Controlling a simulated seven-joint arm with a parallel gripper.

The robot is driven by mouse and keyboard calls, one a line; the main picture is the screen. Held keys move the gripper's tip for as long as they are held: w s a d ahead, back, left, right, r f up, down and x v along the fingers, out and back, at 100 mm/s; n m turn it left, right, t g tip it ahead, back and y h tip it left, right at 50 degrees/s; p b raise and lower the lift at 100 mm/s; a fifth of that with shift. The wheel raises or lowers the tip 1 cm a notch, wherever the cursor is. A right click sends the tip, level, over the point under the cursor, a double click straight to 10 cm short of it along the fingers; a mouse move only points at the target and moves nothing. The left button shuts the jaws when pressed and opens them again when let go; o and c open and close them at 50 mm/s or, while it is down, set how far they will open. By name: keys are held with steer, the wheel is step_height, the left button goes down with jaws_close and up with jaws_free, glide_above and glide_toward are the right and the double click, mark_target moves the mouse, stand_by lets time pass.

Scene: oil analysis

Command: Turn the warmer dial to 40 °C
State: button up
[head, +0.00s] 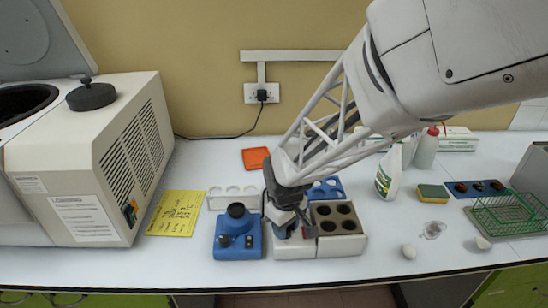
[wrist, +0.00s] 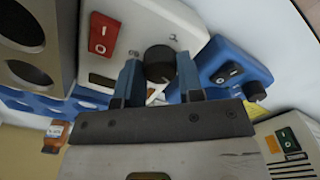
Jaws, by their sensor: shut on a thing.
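The warmer (head: 295,248) is a white box at the front middle of the bench with a brown block (head: 337,222) of round holes on its right. In the wrist view its white panel (wrist: 135,28) carries a red rocker switch (wrist: 103,34) and a black round dial (wrist: 160,60). My gripper (wrist: 158,76) has its blue fingers on both sides of the dial and is shut on it. In the head view my gripper (head: 288,226) reaches down over the warmer and hides the dial. I cannot read the dial's setting or any 40 °C mark.
A blue device (head: 237,236) with a black top stands close left of the warmer; it also shows in the wrist view (wrist: 232,72). A white rack (head: 232,193) and blue rack (head: 327,189) are behind. A large white machine (head: 95,165) fills the left. A bottle (head: 388,175) stands right.

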steer(key=m, duration=0.4)
steer(key=shift+m, duration=2.3)
steer(key=o, duration=0.9)
steer(key=shift+r, duration=0.1)
steer(key=shift+r, duration=3.8)
